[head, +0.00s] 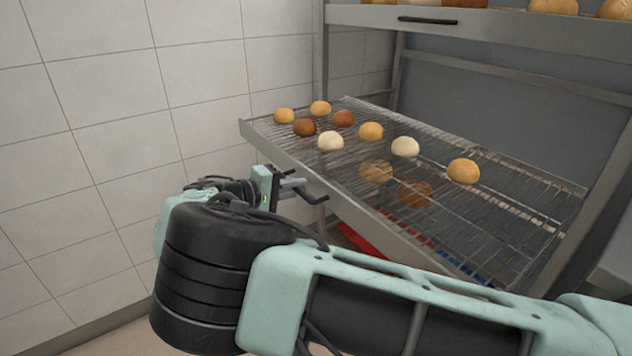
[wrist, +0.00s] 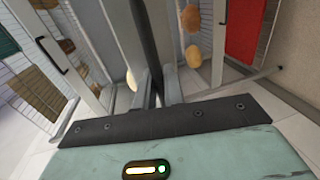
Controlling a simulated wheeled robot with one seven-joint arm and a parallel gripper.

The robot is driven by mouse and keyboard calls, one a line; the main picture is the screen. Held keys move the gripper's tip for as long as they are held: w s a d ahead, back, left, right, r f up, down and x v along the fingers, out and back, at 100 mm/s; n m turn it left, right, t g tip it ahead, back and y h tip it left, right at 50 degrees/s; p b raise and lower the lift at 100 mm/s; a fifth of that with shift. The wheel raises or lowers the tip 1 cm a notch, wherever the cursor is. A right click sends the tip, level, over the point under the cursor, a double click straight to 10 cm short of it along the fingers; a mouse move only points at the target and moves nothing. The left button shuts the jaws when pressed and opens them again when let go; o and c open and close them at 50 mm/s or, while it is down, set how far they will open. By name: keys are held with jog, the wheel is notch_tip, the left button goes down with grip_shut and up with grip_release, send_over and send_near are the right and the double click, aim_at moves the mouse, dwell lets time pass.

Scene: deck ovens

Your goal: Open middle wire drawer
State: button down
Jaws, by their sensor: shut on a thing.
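The middle wire drawer (head: 275,142) is in the head view, with its front rail well out in front of the rack's upright post. It is a wire grid with several brown, golden and pale rolls (head: 371,131) on it. My gripper (head: 298,188) is at the front rail, shut on the drawer's dark handle (head: 318,200). In the wrist view the two grey fingers (wrist: 158,92) close around a dark bar (wrist: 147,40), which looks like this handle. My arm covers part of the drawer's near right front.
An upper drawer (head: 480,28) with a dark handle and bread is above, pushed in. Red (head: 362,240) and blue (head: 465,270) items show below the wire grid. A tiled wall (head: 100,130) stands to the left.

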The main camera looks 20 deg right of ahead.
jog(key=shift+f+v, duration=0.15)
jog(key=shift+v, duration=0.55)
jog(key=shift+f+v, duration=0.15)
jog(key=shift+v, duration=0.55)
jog(key=c, duration=1.6)
grip_release()
jog(key=shift+a, duration=0.1)
jog(key=b+v, duration=0.1)
jog(key=v, duration=1.6)
jog(key=shift+a+b, duration=0.15)
jog(key=shift+b, duration=0.15)
